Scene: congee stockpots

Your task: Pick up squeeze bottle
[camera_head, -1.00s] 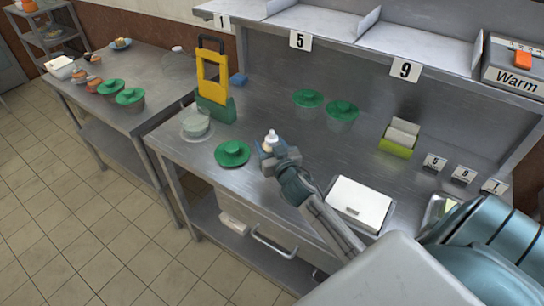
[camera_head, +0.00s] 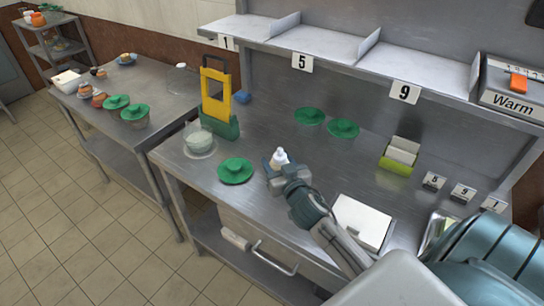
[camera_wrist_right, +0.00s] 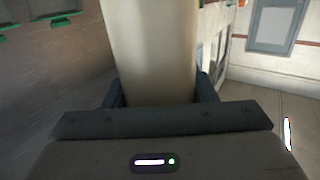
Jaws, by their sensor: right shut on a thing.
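The squeeze bottle (camera_head: 279,157) is pale with a white top and shows just past the end of my right arm in the head view. My right gripper (camera_head: 272,166) is shut on it, over the steel counter. In the right wrist view the bottle's cream-coloured body (camera_wrist_right: 152,55) fills the middle, between the two dark fingers. The lower part of the bottle is hidden by the gripper in the head view. I cannot tell whether its base touches the counter. My left gripper is not in view.
A green lid (camera_head: 235,171), a bowl (camera_head: 200,142) and a yellow-and-green stand (camera_head: 217,100) are left of the gripper. A white-lidded box (camera_head: 361,221) is at right. Bare counter (camera_head: 330,165) lies between.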

